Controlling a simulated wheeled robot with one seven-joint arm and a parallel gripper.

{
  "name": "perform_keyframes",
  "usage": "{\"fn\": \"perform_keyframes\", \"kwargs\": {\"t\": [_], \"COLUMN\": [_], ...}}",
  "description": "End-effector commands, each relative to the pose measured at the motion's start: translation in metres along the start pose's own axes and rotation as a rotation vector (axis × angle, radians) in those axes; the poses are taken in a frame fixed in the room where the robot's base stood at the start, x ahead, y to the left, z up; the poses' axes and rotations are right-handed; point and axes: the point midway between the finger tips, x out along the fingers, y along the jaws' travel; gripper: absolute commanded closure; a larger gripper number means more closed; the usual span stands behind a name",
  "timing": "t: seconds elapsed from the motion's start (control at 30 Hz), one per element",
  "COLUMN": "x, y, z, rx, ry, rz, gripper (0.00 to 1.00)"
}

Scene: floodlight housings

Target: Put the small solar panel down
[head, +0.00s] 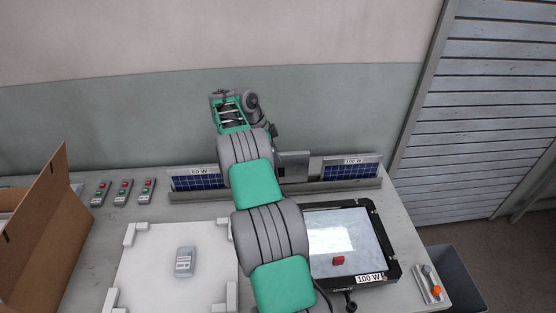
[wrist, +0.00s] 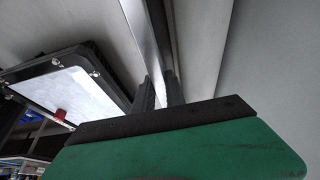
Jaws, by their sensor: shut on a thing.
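My gripper (wrist: 162,92) is shut on a thin silvery edge (wrist: 150,45) in the wrist view. I take this to be the small solar panel, seen almost edge-on, so its face is hidden. In the head view my arm hides the gripper. A grey plate (head: 293,165) shows just right of my arm at the back rail (head: 335,188); I cannot tell whether it is the held panel. Blue panels marked 60 W (head: 197,182) and 120 W (head: 350,170) stand upright along the rail, left and right of my arm.
A floodlight housing (head: 390,240) marked 100 W lies front right, with a red block (head: 338,260) on it. A white pad (head: 150,255) with corner blocks bears a grey device (head: 185,261). A cardboard box (head: 45,230) stands left.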

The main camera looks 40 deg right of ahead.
Motion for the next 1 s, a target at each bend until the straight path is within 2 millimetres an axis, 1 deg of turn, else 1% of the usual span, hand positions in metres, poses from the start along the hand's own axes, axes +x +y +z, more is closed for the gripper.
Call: {"fn": "perform_keyframes", "kwargs": {"t": [0.07,0.27,0.3,0.4,0.47,0.67,0.8,0.83,1.0], "x": [0.005,0.02,0.033,0.051,0.053,0.049,0.053,0.054,0.053], "y": [-0.007,-0.014,-0.013,-0.014,-0.014,-0.014,-0.013,-0.013,-0.013], "z": [-0.001,0.0,0.004,0.007,0.006,0.003,0.005,0.005,0.005], "rx": [0.001,-0.004,-0.001,0.005,0.008,0.01,0.009,0.008,0.007], "ry": [-0.001,-0.001,-0.001,-0.001,-0.001,-0.001,-0.001,-0.001,-0.001], "rz": [-0.007,-0.006,-0.006,-0.005,-0.005,-0.004,-0.003,-0.001,-0.001], "gripper": [1.0,1.0,1.0,1.0,1.0,1.0,1.0,0.84,0.7]}}
